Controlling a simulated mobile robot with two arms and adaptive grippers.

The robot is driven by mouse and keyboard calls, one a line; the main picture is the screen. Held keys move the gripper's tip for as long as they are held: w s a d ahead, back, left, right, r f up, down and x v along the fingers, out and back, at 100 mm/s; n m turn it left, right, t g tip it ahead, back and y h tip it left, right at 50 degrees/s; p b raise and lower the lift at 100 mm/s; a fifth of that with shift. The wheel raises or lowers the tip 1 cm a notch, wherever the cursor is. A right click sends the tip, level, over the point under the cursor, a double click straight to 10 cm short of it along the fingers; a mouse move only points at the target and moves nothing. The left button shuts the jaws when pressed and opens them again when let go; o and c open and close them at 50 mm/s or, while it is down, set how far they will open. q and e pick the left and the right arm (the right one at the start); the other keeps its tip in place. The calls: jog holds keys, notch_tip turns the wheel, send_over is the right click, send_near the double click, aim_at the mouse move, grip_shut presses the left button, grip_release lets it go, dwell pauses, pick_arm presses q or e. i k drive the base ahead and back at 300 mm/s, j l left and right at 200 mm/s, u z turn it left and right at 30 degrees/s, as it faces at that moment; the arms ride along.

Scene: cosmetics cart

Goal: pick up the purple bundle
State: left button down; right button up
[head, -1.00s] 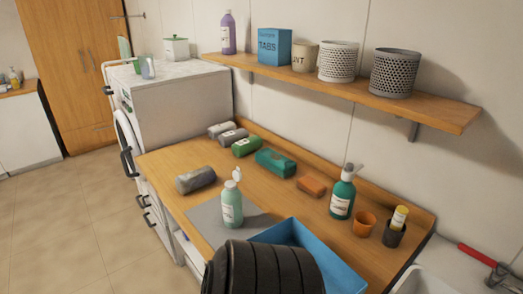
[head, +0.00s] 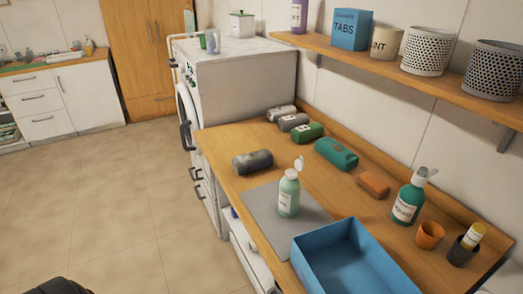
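I cannot make out a clearly purple bundle. Several rolled bundles lie on the wooden counter (head: 225,150): a light grey one (head: 281,113) and a grey one (head: 293,122) at the back, a dark green one (head: 307,132) beside them, a larger teal one (head: 336,153), and a dark grey one (head: 252,161) near the front left edge. Neither gripper shows. Only a black ribbed part of mine is at the bottom left corner.
A mint bottle (head: 288,196) stands on a grey mat, next to a blue tray (head: 330,228). An orange block (head: 373,184), teal pump bottle (head: 408,203) and orange cup (head: 430,235) are at right. A shelf (head: 400,65) overhangs the back. The floor at left is clear.

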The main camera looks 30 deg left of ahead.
aim_at(250, 162)
jog(key=u, duration=1.1)
jog(key=z, duration=2.6)
jog(key=l+u, duration=0.1)
jog(key=u, duration=2.5)
jog(key=z, duration=0.65)
jog(key=i+j+z, duration=0.15)
jog(key=j+z, duration=0.3)
jog(key=j, duration=0.15)
jog(key=j+z, duration=0.4)
jog(key=j, duration=0.2)
jog(key=j+z, duration=0.45)
jog(key=j, duration=0.25)
